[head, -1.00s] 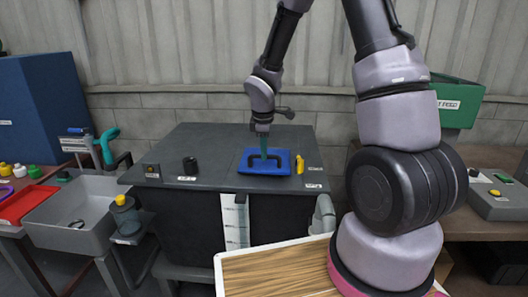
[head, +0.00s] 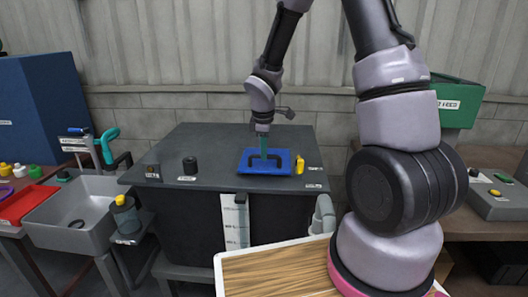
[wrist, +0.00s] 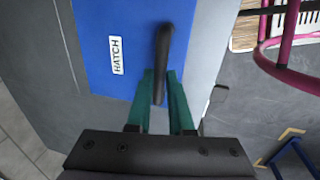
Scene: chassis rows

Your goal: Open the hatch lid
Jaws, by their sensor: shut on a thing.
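The hatch lid (head: 248,163) is a blue panel on the dark grey top of the cabinet in the head view. In the wrist view the blue lid (wrist: 95,35) bears a white label reading HATCH. A dark bar handle (wrist: 164,45) stands on the lid. My gripper (wrist: 160,92) has green fingers, one on each side of the handle's near end, and is shut on it. In the head view my gripper (head: 264,150) points down at the lid from above. The lid looks flat on the cabinet top; I cannot tell whether its edge is raised.
A yellow object (head: 299,164) stands just right of the lid. A black knob (head: 190,165) and a small dark box (head: 153,171) are on the left of the cabinet top (head: 215,142). A grey sink-like bin (head: 75,215) stands further left. A wooden-topped board (head: 275,275) is in front.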

